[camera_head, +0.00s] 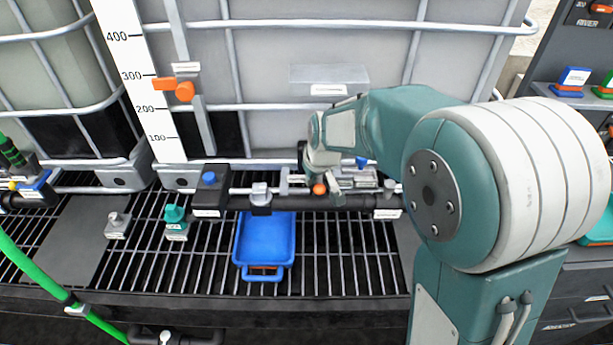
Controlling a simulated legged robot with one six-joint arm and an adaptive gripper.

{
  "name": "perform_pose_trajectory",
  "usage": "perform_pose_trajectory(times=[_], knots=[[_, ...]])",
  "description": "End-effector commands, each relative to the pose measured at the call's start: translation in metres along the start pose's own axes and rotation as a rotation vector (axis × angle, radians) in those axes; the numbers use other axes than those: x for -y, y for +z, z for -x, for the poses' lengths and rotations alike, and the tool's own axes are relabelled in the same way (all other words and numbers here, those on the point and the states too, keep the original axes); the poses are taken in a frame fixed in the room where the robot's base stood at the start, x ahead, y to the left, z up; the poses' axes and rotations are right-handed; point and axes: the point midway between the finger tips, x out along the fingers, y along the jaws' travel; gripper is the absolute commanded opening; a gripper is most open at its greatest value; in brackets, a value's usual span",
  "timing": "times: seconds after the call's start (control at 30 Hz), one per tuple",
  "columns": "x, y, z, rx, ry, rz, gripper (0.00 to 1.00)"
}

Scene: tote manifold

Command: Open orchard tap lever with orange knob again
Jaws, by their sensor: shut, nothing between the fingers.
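A small orange knob (319,188) sits at the black horizontal pipe (340,202), in front of the caged tank. Small labels nearby are too small to read, so I cannot confirm which one is orchard. My gripper (306,170) is at the end of my teal arm, just above and behind the orange knob. The wrist largely hides its fingers. It is shut with nothing seen in it. I cannot tell whether it touches the knob or the lever, and the lever's angle is mostly hidden.
A blue tray (241,240) stands on the black grating below the pipe. Blue knobs sit on the pipe at left (209,178) and right (362,162). A teal fitting (175,215) and a grey fitting (117,222) stand at left. A scale with an orange slider (165,84) stands behind.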

Motion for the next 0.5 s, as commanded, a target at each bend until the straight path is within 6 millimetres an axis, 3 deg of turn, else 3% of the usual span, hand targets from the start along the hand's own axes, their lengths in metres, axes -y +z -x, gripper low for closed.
perform_pose_trajectory(times=[0.5], knots=[[-0.0051, 0.0042, 0.0019, 0.0, 0.0, 0.001, 0.0]])
